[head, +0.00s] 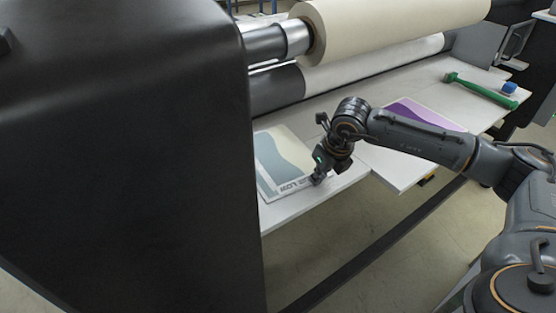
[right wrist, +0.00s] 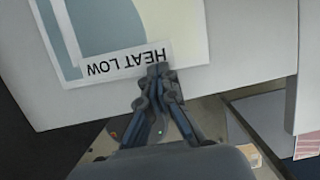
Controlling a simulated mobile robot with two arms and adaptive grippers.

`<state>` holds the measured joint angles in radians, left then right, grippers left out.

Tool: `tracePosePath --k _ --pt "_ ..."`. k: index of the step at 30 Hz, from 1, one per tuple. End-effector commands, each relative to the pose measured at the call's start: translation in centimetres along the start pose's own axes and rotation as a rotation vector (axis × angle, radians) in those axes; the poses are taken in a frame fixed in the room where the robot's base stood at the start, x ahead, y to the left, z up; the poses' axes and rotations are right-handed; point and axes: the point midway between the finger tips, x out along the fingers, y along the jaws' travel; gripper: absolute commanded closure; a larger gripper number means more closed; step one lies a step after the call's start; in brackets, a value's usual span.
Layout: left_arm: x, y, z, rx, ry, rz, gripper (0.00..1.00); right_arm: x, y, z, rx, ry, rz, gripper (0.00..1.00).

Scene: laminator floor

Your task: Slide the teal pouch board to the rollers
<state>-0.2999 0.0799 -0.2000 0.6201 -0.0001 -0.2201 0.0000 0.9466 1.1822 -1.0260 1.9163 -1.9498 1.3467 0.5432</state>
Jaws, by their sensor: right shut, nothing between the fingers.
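The teal pouch board (head: 283,158) lies flat on the left part of the white feed table, with a teal and cream wave print and a "HEAT LOW" label at its near edge. In the right wrist view the board (right wrist: 105,28) fills the upper middle, its label (right wrist: 127,62) upside down. My right gripper (head: 317,180) is shut and empty at the board's near right edge; in the right wrist view its fingertips (right wrist: 158,70) overlap the label's end. I cannot tell whether they touch it. The rollers (head: 278,85) lie behind the board. My left gripper is out of view.
A purple board (head: 425,112) lies on the right table section (head: 392,166), partly behind my right arm. A green-handled tool (head: 480,90) and a blue item (head: 509,88) lie farther right. A large dark machine housing (head: 130,150) blocks the left side. A cream roll (head: 385,25) hangs above.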

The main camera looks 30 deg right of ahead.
Motion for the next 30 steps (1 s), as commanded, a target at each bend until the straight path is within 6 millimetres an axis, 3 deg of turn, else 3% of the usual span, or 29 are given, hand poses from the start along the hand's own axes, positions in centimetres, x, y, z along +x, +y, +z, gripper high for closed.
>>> tracePosePath --k 18,30 --pt "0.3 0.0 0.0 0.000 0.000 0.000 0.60 0.5 0.1 1.4 -0.001 0.002 0.001 1.00" --pt "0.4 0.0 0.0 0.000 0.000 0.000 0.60 0.5 0.0 1.2 -0.001 0.002 0.001 1.00"
